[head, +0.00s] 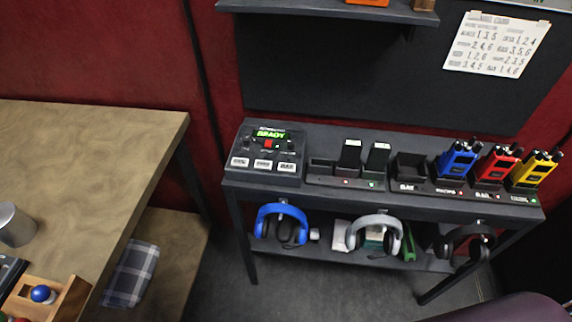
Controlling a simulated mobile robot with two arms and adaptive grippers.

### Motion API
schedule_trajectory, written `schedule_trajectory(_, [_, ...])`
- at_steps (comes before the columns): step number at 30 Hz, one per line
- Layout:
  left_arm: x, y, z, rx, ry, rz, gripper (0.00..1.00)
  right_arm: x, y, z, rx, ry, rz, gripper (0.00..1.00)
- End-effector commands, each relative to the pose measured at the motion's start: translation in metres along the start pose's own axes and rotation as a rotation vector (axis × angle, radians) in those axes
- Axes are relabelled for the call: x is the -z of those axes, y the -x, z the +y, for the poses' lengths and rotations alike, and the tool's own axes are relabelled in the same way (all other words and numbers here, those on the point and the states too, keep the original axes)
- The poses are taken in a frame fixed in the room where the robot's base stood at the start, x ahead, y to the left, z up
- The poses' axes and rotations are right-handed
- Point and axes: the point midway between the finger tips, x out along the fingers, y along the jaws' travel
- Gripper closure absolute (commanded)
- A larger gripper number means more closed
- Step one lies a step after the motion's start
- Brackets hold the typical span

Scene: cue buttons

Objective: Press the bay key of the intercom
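The intercom (266,151) is a dark console at the left end of a narrow black table. Its small screen (271,134) shows green lit text that looks like "READY". A red button (268,144) sits below the screen. Three pale-labelled keys stand in a row along its front: a left key (240,162), a middle key (263,164) and a right key (287,167). Their labels are too small to read, so I cannot tell which is the bay key. Neither of my grippers shows in this view.
Charging docks (346,181) and blue, red and yellow radios (497,164) stand right of the intercom on the black table (381,196). Headphones hang below. A wooden table (100,150) stands at left, with floor between. A shelf (330,12) overhangs behind.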

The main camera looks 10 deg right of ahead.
Motion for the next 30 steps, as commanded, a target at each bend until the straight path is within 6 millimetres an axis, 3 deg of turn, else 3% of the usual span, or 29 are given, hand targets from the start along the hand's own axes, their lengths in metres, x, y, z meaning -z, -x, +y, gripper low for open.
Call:
schedule_trajectory(7, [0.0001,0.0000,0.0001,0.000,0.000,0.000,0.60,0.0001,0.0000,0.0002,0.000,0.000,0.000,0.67])
schedule_trajectory(16, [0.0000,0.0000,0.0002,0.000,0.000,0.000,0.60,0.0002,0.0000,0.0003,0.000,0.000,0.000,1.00])
schedule_trajectory(30, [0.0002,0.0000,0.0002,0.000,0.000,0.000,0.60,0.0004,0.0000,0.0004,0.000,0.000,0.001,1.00])
